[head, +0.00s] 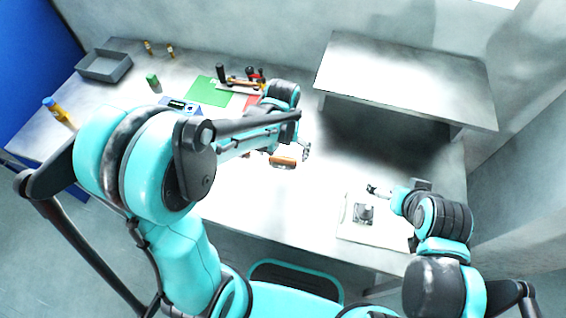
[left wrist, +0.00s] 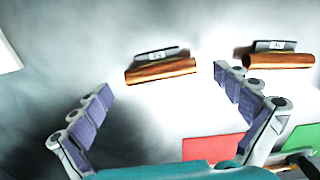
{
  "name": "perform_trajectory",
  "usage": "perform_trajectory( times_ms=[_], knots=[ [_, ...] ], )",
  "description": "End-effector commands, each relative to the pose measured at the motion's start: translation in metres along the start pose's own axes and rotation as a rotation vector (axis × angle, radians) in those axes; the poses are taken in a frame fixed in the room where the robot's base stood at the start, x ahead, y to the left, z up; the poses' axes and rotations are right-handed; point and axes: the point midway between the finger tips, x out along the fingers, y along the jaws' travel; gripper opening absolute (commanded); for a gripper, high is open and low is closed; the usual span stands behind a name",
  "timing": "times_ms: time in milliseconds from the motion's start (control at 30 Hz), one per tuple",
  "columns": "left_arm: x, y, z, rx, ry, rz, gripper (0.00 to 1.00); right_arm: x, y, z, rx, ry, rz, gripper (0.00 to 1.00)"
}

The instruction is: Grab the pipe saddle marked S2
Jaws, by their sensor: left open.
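Two copper-coloured pipe pieces with grey, labelled saddles behind them show in the left wrist view. One saddle (left wrist: 158,56) with its pipe (left wrist: 160,71) lies ahead of and between my left fingers; the other saddle (left wrist: 276,46) with its pipe (left wrist: 279,61) is at the right, outside them. The labels are too small to read surely, so I cannot tell which is S2. My left gripper (left wrist: 163,82) is open and empty. In the head view a copper pipe (head: 283,161) shows below the left wrist. My right gripper (head: 378,190) is over the table's right side, its jaws unclear.
A green mat (head: 207,91), a red mat (head: 252,102) and several tools lie beyond the left arm. A grey tray (head: 104,66) is at the far left. A raised shelf (head: 410,80) stands at the back right. A white plate (head: 372,226) with a dark part (head: 363,212) lies near the right arm.

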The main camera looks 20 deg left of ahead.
Motion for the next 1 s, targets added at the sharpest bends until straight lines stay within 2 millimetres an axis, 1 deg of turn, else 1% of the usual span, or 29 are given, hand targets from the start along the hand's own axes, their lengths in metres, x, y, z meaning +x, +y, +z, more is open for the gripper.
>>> perform_trajectory(
  times_ms=[33,100,267,300,367,400,467,500,533,833,1000],
  knots=[
    [0.009,0.0,-0.001,0.0,0.0,0.0,1.0,0.004,0.0,0.003,0.0,0.0,0.0,1.0],
    [0.013,0.0,-0.001,0.0,0.0,0.0,1.0,0.005,0.0,0.004,0.0,0.0,0.0,1.0],
    [0.012,0.0,-0.001,0.0,0.001,0.0,1.0,0.004,0.0,0.003,0.0,0.0,0.0,1.0],
    [0.012,0.0,-0.001,0.0,0.001,0.0,0.97,0.004,0.0,0.003,0.0,0.0,0.0,1.0],
    [0.012,0.0,-0.001,0.0,0.001,0.0,0.81,0.004,0.0,0.003,0.0,0.0,0.0,1.0],
    [0.011,0.0,-0.001,0.0,0.001,0.0,0.71,0.004,0.0,0.003,0.0,0.0,0.0,1.0],
    [0.011,0.0,-0.001,0.0,0.001,0.0,0.55,0.004,0.0,0.003,0.0,0.0,0.0,1.0],
    [0.011,0.0,-0.001,0.0,0.001,0.0,0.45,0.004,0.0,0.003,0.0,0.0,0.0,1.0],
    [0.012,0.0,-0.001,0.0,0.001,0.0,0.42,0.004,0.0,0.003,0.0,0.0,0.0,1.0],
    [0.011,0.0,-0.001,0.0,0.001,0.0,0.42,0.004,0.0,0.002,0.0,0.0,0.0,1.0],
    [-0.002,0.0,-0.001,0.0,0.001,0.0,0.42,-0.002,0.0,-0.001,0.0,0.0,0.0,1.0]
  ],
)
